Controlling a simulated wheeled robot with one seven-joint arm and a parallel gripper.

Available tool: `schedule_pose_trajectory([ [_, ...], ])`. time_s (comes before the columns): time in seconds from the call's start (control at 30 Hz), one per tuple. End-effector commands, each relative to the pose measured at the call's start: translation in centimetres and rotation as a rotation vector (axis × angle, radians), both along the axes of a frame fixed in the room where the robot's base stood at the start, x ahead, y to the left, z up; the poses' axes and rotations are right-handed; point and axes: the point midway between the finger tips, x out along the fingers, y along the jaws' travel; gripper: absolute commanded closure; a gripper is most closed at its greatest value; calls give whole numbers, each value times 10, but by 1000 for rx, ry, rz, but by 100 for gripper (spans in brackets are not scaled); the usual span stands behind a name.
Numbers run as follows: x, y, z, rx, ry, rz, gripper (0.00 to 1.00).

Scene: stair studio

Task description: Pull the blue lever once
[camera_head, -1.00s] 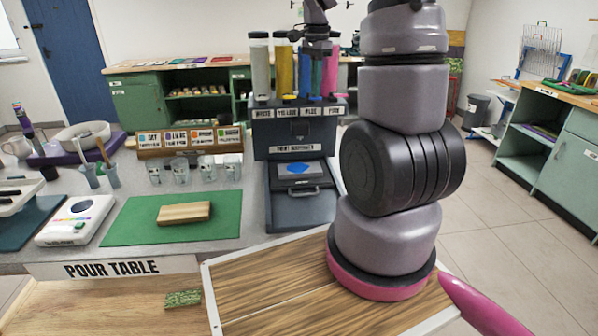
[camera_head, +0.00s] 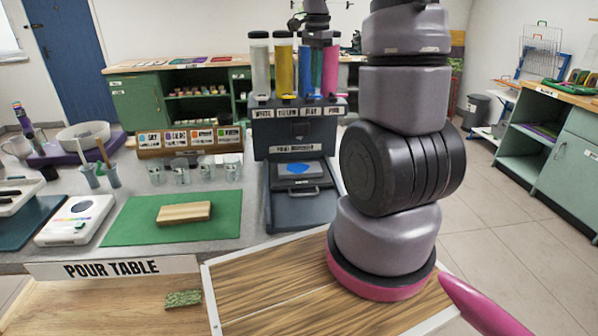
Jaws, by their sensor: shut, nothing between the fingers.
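The paint dispenser (camera_head: 301,135) stands at the back of the pour table, with white, yellow, blue and pink tubes above labelled positions. The blue tube (camera_head: 305,72) is partly covered by my arm and gripper. My gripper (camera_head: 320,42) is at the upper part of the blue and pink tubes, shut and empty. A blue paint patch (camera_head: 298,168) lies on the plate in the dispenser's tray (camera_head: 305,200).
A green mat (camera_head: 150,222) with a wooden block (camera_head: 184,212) lies left of the dispenser. Several clear cups (camera_head: 205,168) stand in front of a labelled rack (camera_head: 190,142). A white scale (camera_head: 76,220) is farther left. My own arm fills the right middle.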

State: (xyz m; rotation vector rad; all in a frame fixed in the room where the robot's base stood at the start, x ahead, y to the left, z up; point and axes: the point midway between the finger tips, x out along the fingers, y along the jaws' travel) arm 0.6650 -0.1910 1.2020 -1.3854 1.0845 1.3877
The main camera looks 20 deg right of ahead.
Motion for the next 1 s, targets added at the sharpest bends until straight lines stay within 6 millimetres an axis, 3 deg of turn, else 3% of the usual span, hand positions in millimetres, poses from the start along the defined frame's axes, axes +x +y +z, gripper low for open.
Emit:
schedule_pose_trajectory([
  [0.5, 1, 0, 50, 0, -3, 0, 100],
  [1.0, 0, 0, 54, 0, -1, 0, 100],
])
